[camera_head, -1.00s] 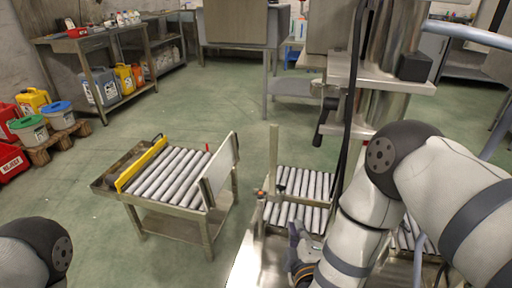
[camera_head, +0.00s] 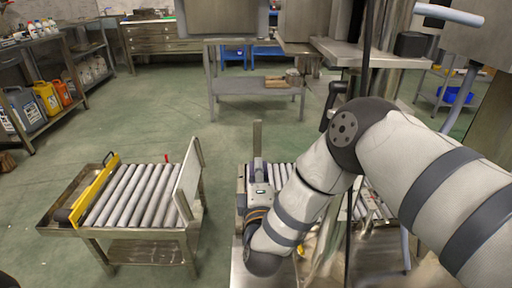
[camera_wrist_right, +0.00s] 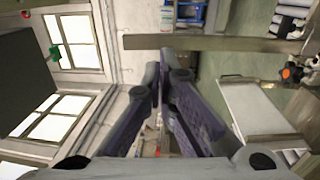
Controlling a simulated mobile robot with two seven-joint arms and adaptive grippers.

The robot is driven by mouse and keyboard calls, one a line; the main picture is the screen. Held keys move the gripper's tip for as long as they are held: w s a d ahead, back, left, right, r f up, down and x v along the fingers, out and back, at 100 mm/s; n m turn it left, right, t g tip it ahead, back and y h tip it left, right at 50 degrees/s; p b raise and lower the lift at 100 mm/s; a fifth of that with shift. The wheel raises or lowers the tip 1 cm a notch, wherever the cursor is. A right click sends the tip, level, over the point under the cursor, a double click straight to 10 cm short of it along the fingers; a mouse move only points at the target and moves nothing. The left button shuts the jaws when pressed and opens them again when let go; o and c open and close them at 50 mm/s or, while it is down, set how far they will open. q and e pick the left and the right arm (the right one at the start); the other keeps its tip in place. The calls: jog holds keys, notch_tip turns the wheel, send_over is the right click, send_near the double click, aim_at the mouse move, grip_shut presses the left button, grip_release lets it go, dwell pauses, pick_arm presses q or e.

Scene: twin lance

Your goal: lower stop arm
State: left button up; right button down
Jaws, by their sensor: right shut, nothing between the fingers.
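An upright flat metal bar (camera_head: 257,138), which looks like the stop arm, stands at the near roller conveyor (camera_head: 283,174). In the right wrist view the bar (camera_wrist_right: 215,42) lies across the upper picture, beyond my fingertips. My right gripper (camera_head: 259,168) is low at the conveyor, in front of the bar's lower part, which it hides. In the wrist view the right gripper (camera_wrist_right: 166,72) is shut and empty, its tips close below the bar; I cannot tell whether they touch. My left gripper is out of view.
A roller cart (camera_head: 130,196) with a yellow bar (camera_head: 95,192) and a pale end plate (camera_head: 188,183) stands at left. Steel machinery (camera_head: 385,52) rises at right. A work table (camera_head: 250,84) stands behind; green floor lies open between.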

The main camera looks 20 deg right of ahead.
aim_at(257, 139)
jog(key=b+x, duration=0.1)
jog(key=x, duration=0.6)
jog(key=shift+w+d+f, duration=0.1)
jog(key=shift+w, duration=0.25)
jog(key=shift+w+d, duration=0.1)
jog(key=shift+w, duration=0.3)
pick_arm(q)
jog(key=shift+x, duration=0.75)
